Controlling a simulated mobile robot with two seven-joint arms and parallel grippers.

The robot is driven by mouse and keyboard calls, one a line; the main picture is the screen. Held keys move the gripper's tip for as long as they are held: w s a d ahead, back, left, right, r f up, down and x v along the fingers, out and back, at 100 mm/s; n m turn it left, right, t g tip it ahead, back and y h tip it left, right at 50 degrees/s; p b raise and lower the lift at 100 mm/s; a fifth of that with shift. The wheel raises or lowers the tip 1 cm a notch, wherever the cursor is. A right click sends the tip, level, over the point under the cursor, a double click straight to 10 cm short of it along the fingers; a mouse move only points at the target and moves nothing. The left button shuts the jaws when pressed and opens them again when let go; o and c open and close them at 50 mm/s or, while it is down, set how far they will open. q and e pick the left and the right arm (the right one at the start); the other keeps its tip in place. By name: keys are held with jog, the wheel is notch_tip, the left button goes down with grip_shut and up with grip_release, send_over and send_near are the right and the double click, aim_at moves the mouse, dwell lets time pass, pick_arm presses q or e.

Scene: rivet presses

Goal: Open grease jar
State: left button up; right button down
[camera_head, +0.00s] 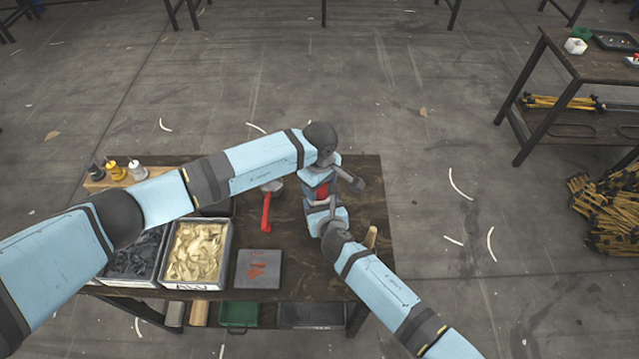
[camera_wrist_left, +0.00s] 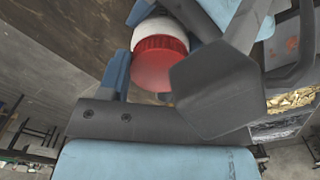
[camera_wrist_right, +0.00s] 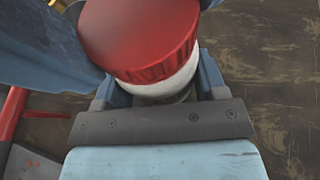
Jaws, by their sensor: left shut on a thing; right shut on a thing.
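The grease jar has a white body and a ribbed red lid (camera_head: 321,191); it is held over the table between my two grippers. My left gripper (camera_head: 318,184) is shut on the red lid, which shows in the left wrist view (camera_wrist_left: 160,66). My right gripper (camera_head: 324,210) is shut on the white jar body (camera_wrist_right: 168,86) below the lid. The lid (camera_wrist_right: 138,36) sits on the body, with no clear gap between them. In the head view the grippers hide most of the jar.
The dark wooden table (camera_head: 372,200) also holds a red-handled tool (camera_head: 266,211), a grey square plate (camera_head: 258,270), a bin of pale pieces (camera_head: 197,252), a bin of dark pieces (camera_head: 132,256) and small bottles (camera_head: 116,170). The table's right side is mostly clear.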

pick_arm(q)
jog(key=shift+n, duration=0.6)
jog(key=o, duration=1)
notch_tip(320, 180, up, 4)
jog(key=shift+r, duration=0.2)
jog(key=shift+c, duration=0.3)
notch_tip(320, 180, up, 2)
jog(key=m, duration=0.7)
jog(key=r+m, duration=0.1)
jog(key=m, duration=0.2)
jog(key=shift+r, duration=0.2)
jog(key=shift+f, duration=3.9)
